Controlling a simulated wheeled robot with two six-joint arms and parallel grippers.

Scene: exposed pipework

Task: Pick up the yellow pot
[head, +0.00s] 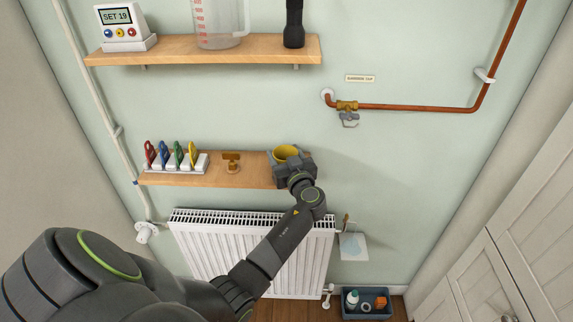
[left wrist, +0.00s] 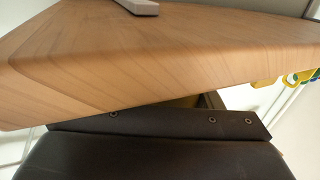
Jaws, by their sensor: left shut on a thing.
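The yellow pot (head: 287,152) is at the right end of the lower wooden shelf in the head view, its round open rim facing up. My left gripper (head: 292,163) is shut on the pot and hides most of its front and sides. I cannot tell whether the pot touches the shelf. In the left wrist view, dark gripper parts fill the bottom, close to the shelf edge, and the pot is mostly hidden. My right gripper is not in view.
The lower shelf (head: 250,178) also holds a brass fitting (head: 231,161) and a white rack (head: 190,166) with several coloured handles. The upper shelf (head: 180,50) bears a jug (head: 218,25). A white radiator (head: 210,235) is below.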

